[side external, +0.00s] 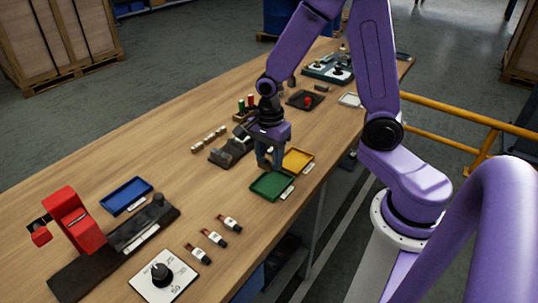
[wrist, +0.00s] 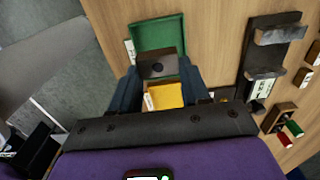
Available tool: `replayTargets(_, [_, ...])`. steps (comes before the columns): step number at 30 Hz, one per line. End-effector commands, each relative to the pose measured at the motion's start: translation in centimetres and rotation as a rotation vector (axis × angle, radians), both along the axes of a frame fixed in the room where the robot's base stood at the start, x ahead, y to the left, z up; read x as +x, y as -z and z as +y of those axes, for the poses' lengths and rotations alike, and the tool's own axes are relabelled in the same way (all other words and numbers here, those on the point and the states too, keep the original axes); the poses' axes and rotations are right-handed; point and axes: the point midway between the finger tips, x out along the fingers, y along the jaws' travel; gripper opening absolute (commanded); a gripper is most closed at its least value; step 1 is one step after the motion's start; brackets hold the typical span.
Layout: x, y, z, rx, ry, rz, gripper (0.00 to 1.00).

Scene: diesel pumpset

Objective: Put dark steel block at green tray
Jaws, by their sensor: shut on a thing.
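My gripper (side external: 266,163) is shut on the dark steel block (wrist: 157,63), which sits between the two fingers in the wrist view and has a dark round spot on its face. The green tray (side external: 271,186) lies on the bench just below and beside the fingertips in the side view. In the wrist view the green tray (wrist: 166,24) shows behind the block, which hides part of it. The block appears to be above the tray; the exact gap is hard to tell. In the side view the block is mostly hidden by the fingers.
A yellow tray (side external: 298,160) lies right beside the green one. A dark fixture (side external: 230,150) stands to the left. A blue tray (side external: 126,195), a red device (side external: 75,222), a dial plate (side external: 163,275) and several small labelled parts lie nearer the front. Bare wood separates them.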

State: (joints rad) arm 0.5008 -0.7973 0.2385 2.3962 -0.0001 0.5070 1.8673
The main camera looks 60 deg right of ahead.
Motion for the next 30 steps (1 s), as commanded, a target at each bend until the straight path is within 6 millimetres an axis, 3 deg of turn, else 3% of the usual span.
replayTargets(5, [-0.1, 0.8, 0.0, -0.001, 0.0, 0.004, 0.05])
replayTargets(21, [0.0, 6.0, 0.0, -0.001, -0.001, 0.003, 0.05])
replayTargets(30, [0.0, 7.3, 0.0, 0.0, 0.0, 0.0, 0.05])
